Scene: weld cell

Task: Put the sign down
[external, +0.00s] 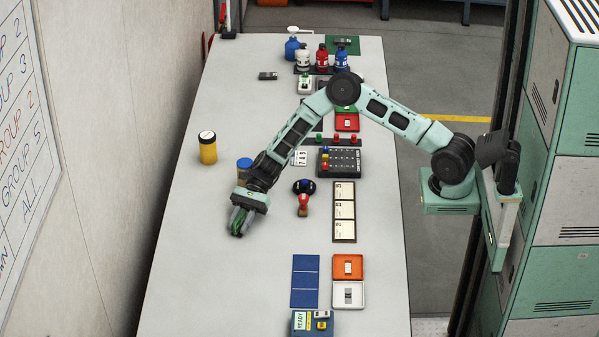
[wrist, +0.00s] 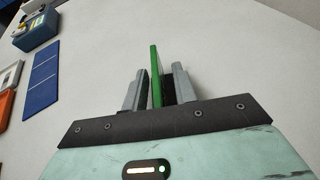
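My gripper (external: 240,224) is at the left-middle of the long grey table, pointing down. It is shut on a thin green plate, which I take to be the sign (wrist: 156,76). In the wrist view the sign stands edge-on between the two grey fingers (wrist: 160,88), green on one side and dark on the other. Its face and any writing are hidden. In the external view only a bit of green (external: 237,221) shows at the fingertips. I cannot tell whether it touches the table.
The table (external: 195,265) around my gripper is bare.

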